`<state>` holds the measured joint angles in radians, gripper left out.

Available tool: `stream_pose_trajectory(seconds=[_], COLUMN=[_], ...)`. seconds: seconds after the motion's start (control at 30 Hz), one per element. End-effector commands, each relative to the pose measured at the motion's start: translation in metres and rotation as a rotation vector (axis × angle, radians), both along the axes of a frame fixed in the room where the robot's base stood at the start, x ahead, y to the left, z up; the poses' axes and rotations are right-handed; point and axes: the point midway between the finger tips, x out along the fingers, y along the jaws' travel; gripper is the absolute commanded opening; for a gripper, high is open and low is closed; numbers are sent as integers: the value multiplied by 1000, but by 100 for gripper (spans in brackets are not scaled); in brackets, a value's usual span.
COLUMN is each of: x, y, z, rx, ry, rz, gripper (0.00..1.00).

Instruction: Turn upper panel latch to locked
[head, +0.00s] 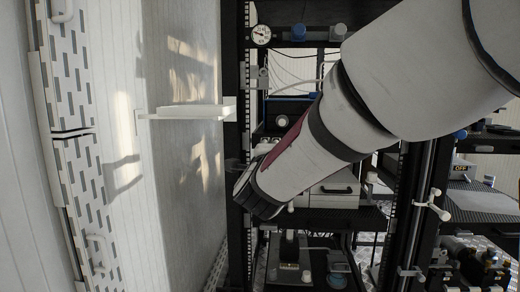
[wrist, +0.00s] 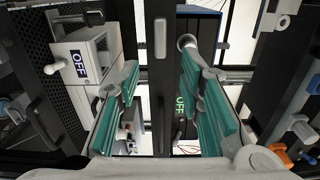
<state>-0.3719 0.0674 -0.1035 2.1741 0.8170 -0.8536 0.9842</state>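My gripper (wrist: 160,85) is open and empty in the wrist view, its two teal-padded fingers spread on either side of a dark upright post (wrist: 160,115). A small grey rounded bar (wrist: 160,38) sits on the upper post, beyond and between the fingers, apart from them; I cannot tell if it is the upper panel latch. A pale round-ended lever (wrist: 187,42) shows by the right fingertip; contact is unclear. In the head view my arm reaches down-left to the rack, and my fingers are hidden. No locked marking is readable.
A white box (wrist: 88,50) marked OFF stands left of my fingers. Blue and orange parts (wrist: 300,128) are at the right edge. In the head view the black rack (head: 237,215) holds instruments and a round gauge (head: 261,35); a white bracket (head: 190,112) juts out left.

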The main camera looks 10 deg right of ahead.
Motion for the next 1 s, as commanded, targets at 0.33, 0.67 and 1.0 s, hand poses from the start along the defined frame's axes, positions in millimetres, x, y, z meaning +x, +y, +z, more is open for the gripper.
stream_pose_trajectory(seconds=[0.33, 0.67, 1.0], x=[-29, -30, -71], y=[10, 10, 44], z=[0, 0, -23], rx=[0, -3, -213], ry=[1, 7, 288], rz=[1, 7, 348], gripper=[34, 34, 34])
